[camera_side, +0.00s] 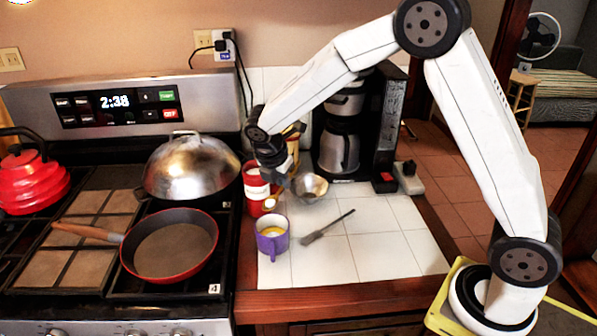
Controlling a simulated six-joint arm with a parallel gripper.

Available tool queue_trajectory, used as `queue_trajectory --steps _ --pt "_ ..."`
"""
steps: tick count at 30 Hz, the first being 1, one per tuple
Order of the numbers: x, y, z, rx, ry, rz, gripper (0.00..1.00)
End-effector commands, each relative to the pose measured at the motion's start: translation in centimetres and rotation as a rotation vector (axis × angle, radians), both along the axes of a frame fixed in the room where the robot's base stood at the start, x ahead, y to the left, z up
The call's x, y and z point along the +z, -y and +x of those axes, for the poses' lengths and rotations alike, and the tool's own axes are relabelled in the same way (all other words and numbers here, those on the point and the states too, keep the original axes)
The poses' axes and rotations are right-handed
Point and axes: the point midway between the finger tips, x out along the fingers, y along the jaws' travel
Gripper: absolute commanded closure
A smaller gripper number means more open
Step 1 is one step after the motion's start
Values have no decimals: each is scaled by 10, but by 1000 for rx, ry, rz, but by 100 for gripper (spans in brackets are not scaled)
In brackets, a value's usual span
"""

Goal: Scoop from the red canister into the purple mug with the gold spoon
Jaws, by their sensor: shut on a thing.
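The red canister (252,187) stands on the white tiled counter beside the stove, partly hidden by my gripper. The purple mug (272,245) stands in front of it, upright, with something yellowish inside. My gripper (277,184) points down just right of the canister's top, behind and above the mug. It is shut on the gold spoon, which is mostly hidden. A small pale gold end (270,204), apparently the spoon's bowl, shows below the gripper, in front of the canister. I cannot tell whether the spoon carries anything.
A dark brush-like utensil (328,228) lies right of the mug. A pan (170,252) and domed wok (192,165) occupy the stove at left. The front-right counter is clear.

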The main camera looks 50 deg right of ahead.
Motion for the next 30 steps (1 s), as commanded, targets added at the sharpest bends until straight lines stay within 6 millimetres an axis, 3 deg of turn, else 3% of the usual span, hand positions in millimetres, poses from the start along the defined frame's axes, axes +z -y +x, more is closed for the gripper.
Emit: queue_trajectory --steps 15,30 --pt "-8 -15 -2 5 49 -282 100" --pt "-3 -33 -6 4 114 -632 100"
